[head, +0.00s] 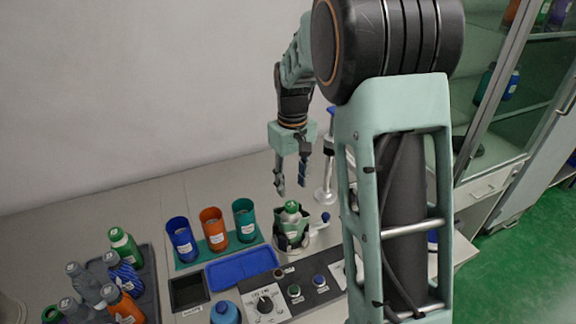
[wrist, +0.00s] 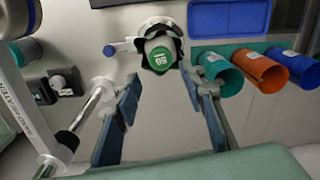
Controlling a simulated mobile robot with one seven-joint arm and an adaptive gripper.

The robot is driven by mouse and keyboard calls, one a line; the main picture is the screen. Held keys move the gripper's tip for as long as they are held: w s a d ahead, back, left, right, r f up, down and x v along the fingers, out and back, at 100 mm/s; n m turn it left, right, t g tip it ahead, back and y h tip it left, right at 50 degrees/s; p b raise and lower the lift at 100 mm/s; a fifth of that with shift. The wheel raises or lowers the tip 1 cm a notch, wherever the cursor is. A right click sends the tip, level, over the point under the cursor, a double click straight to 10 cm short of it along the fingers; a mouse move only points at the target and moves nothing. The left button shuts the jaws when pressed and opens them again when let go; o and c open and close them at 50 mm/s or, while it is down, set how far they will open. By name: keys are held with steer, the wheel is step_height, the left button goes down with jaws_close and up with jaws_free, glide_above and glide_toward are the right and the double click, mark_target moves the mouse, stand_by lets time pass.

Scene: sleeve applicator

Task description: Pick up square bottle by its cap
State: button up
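A bottle with a green cap (head: 292,207) stands upright in the dark clamp of the applicator. Its cap (wrist: 160,58) shows from above in the wrist view, with white lettering. The clamp hides most of its body, so I cannot tell whether it is square. My gripper (head: 291,184) points down above this bottle, apart from the cap. In the wrist view my gripper (wrist: 169,88) has its fingers spread wide with nothing between them. The cap appears beyond the gap between the fingertips.
Blue (head: 181,239), orange (head: 214,229) and teal (head: 244,220) cups stand left of the applicator. A blue tray (head: 240,267) and control panel (head: 265,304) lie in front. A dark rack (head: 147,262) holds several bottles at left. A white post (head: 326,185) stands close right of my gripper.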

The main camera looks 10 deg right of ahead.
mark_target(291, 204)
steer(key=shift+s+f+b, duration=0.2)
steer(key=shift+f+b, duration=0.35)
steer(key=shift+f, duration=0.25)
step_height(291, 204, down, 8)
steer(key=b, duration=0.5)
steer(key=shift+r, duration=0.15)
steer(key=c, duration=0.7)
steer(key=shift+c, duration=0.2)
steer(key=shift+r, duration=0.15)
